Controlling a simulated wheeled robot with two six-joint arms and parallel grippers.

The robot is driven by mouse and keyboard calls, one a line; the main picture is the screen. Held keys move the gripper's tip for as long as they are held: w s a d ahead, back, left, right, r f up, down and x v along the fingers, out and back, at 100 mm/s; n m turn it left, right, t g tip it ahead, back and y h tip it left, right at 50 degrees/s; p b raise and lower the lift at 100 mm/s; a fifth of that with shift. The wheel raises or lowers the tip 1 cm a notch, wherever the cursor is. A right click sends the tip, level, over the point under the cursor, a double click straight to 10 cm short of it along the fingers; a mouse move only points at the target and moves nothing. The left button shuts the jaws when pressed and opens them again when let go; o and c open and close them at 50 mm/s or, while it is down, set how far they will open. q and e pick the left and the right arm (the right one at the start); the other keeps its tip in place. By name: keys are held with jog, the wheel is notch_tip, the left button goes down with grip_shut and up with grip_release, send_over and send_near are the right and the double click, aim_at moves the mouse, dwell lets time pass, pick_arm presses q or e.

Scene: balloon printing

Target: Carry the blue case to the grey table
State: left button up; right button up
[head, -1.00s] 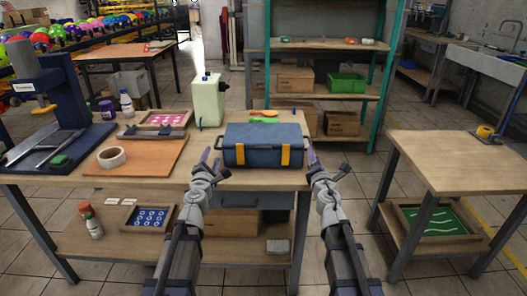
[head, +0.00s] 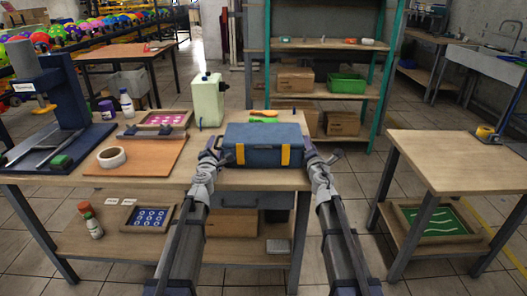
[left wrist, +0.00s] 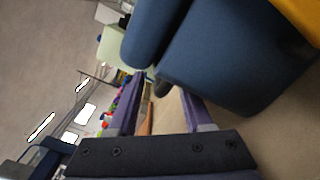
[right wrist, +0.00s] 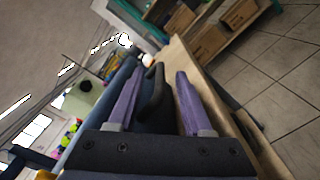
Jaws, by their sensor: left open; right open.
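The blue case (head: 263,157) with two yellow latches stands on the front right of the wooden workbench (head: 170,178). My left gripper (head: 212,152) is open at the case's left end; the left wrist view shows the case (left wrist: 235,65) close by, with a dark part between the fingertips. My right gripper (head: 320,157) is open at the right end. In the right wrist view its fingers stand either side of a dark handle (right wrist: 152,95). Neither gripper has closed. A table (head: 460,165) with a wooden top and grey legs stands to the right.
A yellow tape dispenser (head: 486,132) sits at the right table's back edge; the rest of its top is clear. Open floor (head: 345,200) separates the two tables. A pale green canister (head: 208,102) stands behind the case, and a tape roll (head: 111,157) lies left.

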pick_arm(q)
grip_shut()
pick_arm(e)
grip_shut()
pick_arm(q)
jog(key=shift+s, duration=0.1)
pick_arm(e)
jog(key=shift+s+r, duration=0.1)
pick_arm(q)
jog(key=shift+a, duration=0.25)
pick_arm(e)
jog(key=shift+s+d, duration=0.1)
jog(key=shift+s, duration=0.05)
dwell(0.4)
